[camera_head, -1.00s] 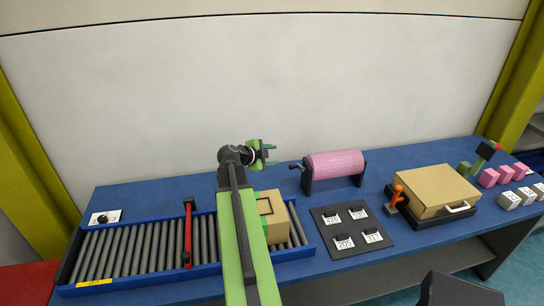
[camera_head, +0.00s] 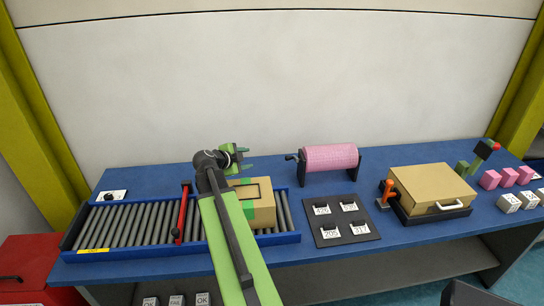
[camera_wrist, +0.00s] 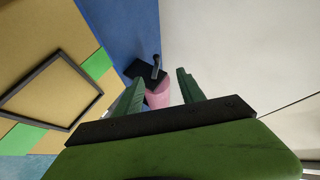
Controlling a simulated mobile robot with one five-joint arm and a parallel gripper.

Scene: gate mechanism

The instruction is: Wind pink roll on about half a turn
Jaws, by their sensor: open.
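The pink roll (camera_head: 330,157) lies horizontally in a dark stand at the back middle of the blue table. Its dark crank handle (camera_head: 291,158) sticks out at the roll's left end. My gripper (camera_head: 243,159) is open and empty, to the left of the crank and apart from it, above the table near the carton. In the wrist view my gripper's green fingers (camera_wrist: 160,93) are spread apart. The pink roll (camera_wrist: 159,95) shows between them, partly hidden by the left finger, with the crank (camera_wrist: 156,66) beyond the fingertips.
A cardboard carton (camera_head: 262,211) with green tape stands on the roller conveyor (camera_head: 140,226), close to my arm. A red bar (camera_head: 182,215) crosses the conveyor. A black board with number tags (camera_head: 328,232) lies in front of the roll. A tan case (camera_head: 432,185) stands right.

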